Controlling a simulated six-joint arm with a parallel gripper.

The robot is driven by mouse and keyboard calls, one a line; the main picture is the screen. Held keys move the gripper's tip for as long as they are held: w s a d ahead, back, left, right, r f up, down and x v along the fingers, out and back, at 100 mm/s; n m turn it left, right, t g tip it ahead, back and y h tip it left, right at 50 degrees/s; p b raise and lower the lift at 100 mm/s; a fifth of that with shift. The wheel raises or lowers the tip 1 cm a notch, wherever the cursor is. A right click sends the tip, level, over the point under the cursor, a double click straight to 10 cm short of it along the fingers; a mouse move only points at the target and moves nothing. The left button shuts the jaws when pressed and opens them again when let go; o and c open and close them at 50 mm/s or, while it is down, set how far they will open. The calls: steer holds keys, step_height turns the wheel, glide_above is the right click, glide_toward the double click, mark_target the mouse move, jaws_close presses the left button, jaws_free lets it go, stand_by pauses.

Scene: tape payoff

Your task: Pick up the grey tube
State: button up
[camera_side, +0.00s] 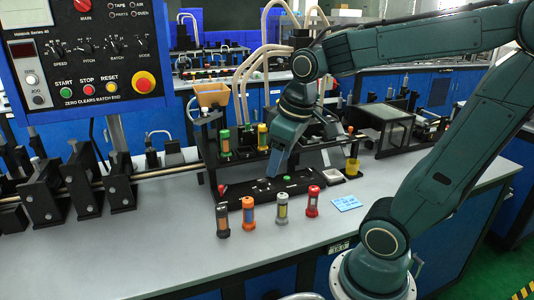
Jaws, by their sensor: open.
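A small upright tube with pale grey ends (282,206) stands on the grey bench top, third from the left in a row in front of the black fixture. It looks like the grey tube. The leftmost tube (222,220) in the row has dark ends and a brownish middle. My gripper (274,170) points down over the black fixture, behind and above the grey-ended tube and apart from it. It is open, and I see nothing held in it. Its fingertips are small and hard to make out.
Green (225,143) and yellow (262,137) tubes stand in the rack behind. A blue card (346,203) lies at right. The front bench is clear.

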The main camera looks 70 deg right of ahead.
mark_target(283, 196)
steer(key=w+d+f+g, duration=0.3)
steer(key=d+f, duration=0.3)
steer(key=d, duration=0.5)
steer(key=shift+w+f+y, duration=0.25)
steer(key=shift+y, duration=0.15)
steer(key=shift+f, duration=0.1)
steer(key=shift+f, duration=4.2)
steer(key=shift+f, duration=0.1)
steer(key=shift+s+f, duration=0.2)
steer(key=shift+f, duration=2.3)
steer(key=c, duration=1.1)
